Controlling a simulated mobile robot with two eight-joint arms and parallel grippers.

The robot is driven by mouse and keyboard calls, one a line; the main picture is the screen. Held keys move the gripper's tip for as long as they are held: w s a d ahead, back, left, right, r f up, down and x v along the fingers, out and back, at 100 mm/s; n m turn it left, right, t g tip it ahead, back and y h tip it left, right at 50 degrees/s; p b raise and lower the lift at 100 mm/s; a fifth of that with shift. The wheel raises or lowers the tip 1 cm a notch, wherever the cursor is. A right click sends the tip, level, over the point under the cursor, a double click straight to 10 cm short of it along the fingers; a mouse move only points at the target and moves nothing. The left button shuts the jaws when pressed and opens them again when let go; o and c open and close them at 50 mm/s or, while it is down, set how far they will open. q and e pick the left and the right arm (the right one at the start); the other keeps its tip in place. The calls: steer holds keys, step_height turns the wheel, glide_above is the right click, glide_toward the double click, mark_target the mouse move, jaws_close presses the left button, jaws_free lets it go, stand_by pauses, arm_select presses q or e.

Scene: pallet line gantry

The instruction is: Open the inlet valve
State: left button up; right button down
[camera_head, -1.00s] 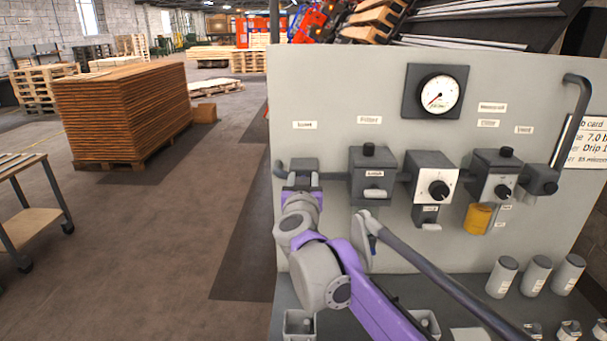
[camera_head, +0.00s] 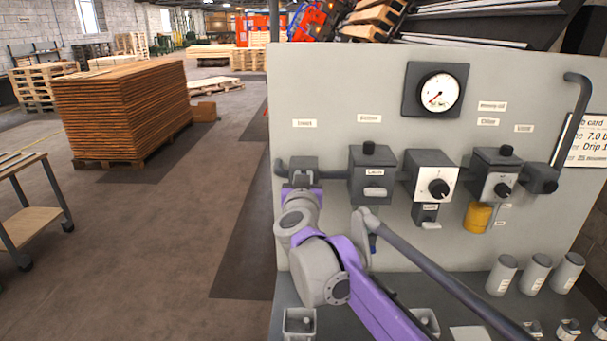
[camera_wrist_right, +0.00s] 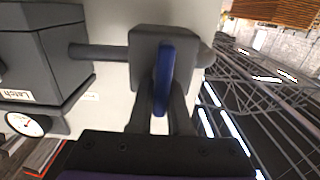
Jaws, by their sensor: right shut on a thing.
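The inlet valve (camera_head: 304,167) is a dark grey block at the left end of the pipe on the grey panel, below a small label. In the right wrist view its body (camera_wrist_right: 165,42) carries a blue lever handle (camera_wrist_right: 165,75) that lies crosswise to the pipe. My right gripper (camera_head: 302,184) is at the valve's front and hides the handle in the head view. In the right wrist view its dark fingers (camera_wrist_right: 163,108) are shut on the blue handle, one on each side. My left gripper is not in view.
Right of the valve are a filter box (camera_head: 369,182), a regulator with a black knob (camera_head: 438,188), another knobbed unit (camera_head: 496,180) and a yellow cup (camera_head: 477,218). A gauge (camera_head: 439,92) sits above. Grey cylinders (camera_head: 536,272) stand on the shelf below. Open floor lies left.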

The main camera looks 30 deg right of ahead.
steer(key=shift+m, duration=0.3)
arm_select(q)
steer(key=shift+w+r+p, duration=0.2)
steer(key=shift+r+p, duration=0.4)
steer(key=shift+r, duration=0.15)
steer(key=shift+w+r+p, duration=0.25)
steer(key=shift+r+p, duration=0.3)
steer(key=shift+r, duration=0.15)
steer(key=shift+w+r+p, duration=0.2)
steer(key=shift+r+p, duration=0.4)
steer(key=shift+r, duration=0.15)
arm_select(e)
steer(key=shift+s+d+f+m, duration=0.15)
steer(key=shift+d+f+m, duration=0.15)
steer(key=shift+m, duration=2.55)
steer(key=shift+s+d+f+m, duration=0.25)
steer(key=shift+f+m, duration=0.1)
steer(key=shift+m, duration=2.55)
steer(key=shift+s+d+f+m, duration=0.1)
steer(key=shift+d+f+m, duration=0.2)
steer(key=shift+m, duration=2.55)
steer(key=shift+f, duration=0.1)
steer(key=c, duration=0.9)
jaws_free()
steer(key=shift+o, duration=0.2)
